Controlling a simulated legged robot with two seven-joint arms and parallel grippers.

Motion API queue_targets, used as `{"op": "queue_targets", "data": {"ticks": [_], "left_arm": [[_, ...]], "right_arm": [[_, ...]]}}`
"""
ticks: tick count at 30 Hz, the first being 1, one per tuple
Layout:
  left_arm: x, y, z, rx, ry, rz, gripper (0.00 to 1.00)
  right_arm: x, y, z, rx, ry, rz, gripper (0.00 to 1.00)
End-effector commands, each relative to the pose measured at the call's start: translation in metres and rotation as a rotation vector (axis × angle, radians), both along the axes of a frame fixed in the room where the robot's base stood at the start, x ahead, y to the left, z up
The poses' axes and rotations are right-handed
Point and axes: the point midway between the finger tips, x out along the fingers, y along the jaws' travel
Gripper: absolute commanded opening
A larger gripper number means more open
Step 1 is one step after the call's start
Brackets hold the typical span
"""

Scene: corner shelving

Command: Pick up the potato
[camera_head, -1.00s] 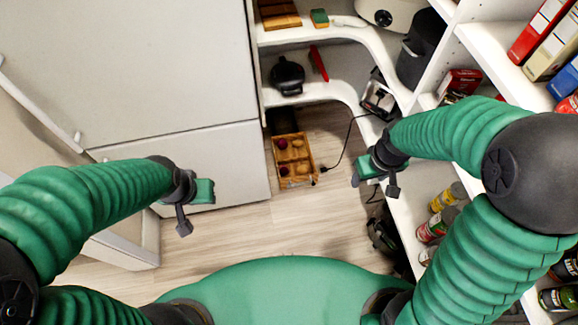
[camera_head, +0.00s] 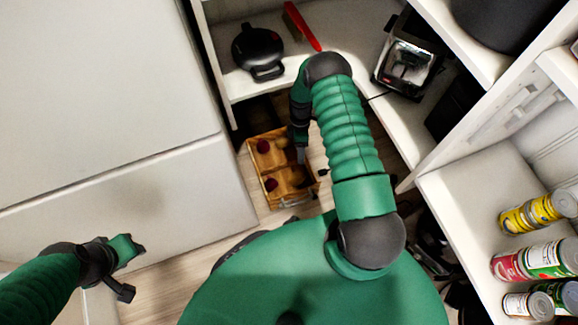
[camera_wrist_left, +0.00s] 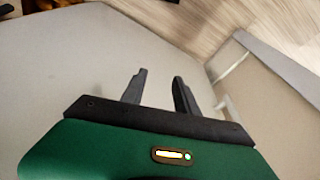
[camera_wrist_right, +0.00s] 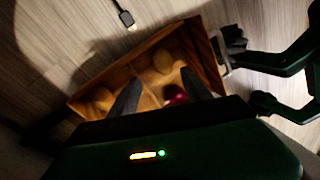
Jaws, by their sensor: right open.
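A wooden crate (camera_head: 256,178) stands on the floor and holds brown potatoes and dark red onions. In the right wrist view, one potato (camera_wrist_right: 163,62) lies beyond my fingertips and another potato (camera_wrist_right: 103,98) lies beside the left finger. A red onion (camera_wrist_right: 176,94) shows between the fingers. My right gripper (camera_wrist_right: 160,82) is open and empty, pointing down at the crate; in the head view the right gripper (camera_head: 302,153) covers part of the crate. Contact with the potatoes cannot be told. My left gripper (camera_wrist_left: 160,80) is open and empty, away from the crate at lower left (camera_head: 132,269).
A white cabinet (camera_head: 110,100) stands left of the crate. White corner shelves surround its back and right, with a black waffle maker (camera_head: 258,50) and red-handled item (camera_head: 302,26) above. Several cans (camera_head: 540,258) stand on the right shelf. A cable plug (camera_wrist_right: 126,18) lies near the crate.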

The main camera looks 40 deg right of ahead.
Motion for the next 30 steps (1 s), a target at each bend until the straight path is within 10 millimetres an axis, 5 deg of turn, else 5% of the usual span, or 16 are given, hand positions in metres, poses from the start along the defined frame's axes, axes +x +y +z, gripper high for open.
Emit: {"op": "queue_targets", "data": {"ticks": [3,9,14,22,30], "left_arm": [[0.000,0.000,-0.022,0.000,0.001,0.000,0.36],[0.000,0.000,-0.042,0.000,0.001,0.000,0.36],[0.000,0.000,-0.048,0.000,0.001,0.000,0.36],[0.000,0.000,-0.084,0.000,0.001,0.000,0.36],[0.000,0.000,-0.082,0.000,0.001,0.000,0.36]], "right_arm": [[-0.008,0.006,-0.041,0.005,0.004,-0.001,0.57],[-0.017,0.013,-0.082,0.004,0.002,-0.002,0.57],[-0.019,0.017,-0.093,0.004,0.002,-0.002,0.57],[-0.024,0.036,-0.137,0.004,0.003,-0.002,0.57],[-0.025,0.036,-0.137,0.003,0.000,-0.002,0.56]]}}
